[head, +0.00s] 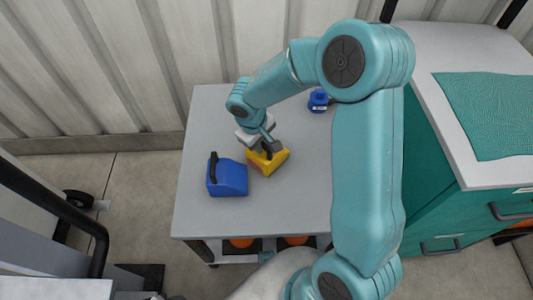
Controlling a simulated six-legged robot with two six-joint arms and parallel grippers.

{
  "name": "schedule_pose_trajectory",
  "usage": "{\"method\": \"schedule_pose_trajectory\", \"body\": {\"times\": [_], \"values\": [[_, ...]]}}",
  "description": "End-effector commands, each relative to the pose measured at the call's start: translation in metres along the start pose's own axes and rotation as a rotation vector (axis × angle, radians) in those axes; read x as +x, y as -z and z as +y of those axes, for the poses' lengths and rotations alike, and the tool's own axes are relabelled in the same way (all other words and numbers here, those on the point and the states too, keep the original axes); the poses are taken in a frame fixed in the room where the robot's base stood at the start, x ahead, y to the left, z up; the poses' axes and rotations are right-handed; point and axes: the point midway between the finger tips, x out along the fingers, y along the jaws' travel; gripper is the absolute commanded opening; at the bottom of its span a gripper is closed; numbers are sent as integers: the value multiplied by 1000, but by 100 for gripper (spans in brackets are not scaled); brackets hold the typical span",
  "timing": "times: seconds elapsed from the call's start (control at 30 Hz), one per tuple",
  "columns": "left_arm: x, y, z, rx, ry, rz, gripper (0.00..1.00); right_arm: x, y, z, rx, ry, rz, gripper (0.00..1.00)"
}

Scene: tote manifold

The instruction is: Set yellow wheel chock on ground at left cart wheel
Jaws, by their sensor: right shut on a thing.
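The yellow wheel chock (272,160) is on the grey table top, right of a blue container. My right gripper (262,148) reaches down over it and is shut on it. Part of the chock is hidden under the fingers, and I cannot tell whether it still touches the table. A dark cart wheel (76,199) shows on the floor at the left, partly behind the cart's frame. My left gripper is not in view.
The blue container (228,178) with a black handle stands beside the chock on the table (205,115). A small blue item (318,101) sits farther back. A black cart handle (50,205) rises at left. Bare floor (135,190) lies between cart and table. Teal drawers (445,205) stand right.

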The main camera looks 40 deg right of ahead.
Motion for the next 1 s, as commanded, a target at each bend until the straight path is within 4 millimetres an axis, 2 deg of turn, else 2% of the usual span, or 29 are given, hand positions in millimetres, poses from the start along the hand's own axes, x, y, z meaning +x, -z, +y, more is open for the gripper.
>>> {"method": "schedule_pose_trajectory", "body": {"times": [0.67, 0.87, 1.0], "values": [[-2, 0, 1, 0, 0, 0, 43, -5, 1, 1, 1, -1, 3, 0], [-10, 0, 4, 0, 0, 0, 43, -33, 1, 7, 2, -2, 6, 0], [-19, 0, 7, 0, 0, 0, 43, -69, 2, 14, 3, -2, 8, 0]]}}
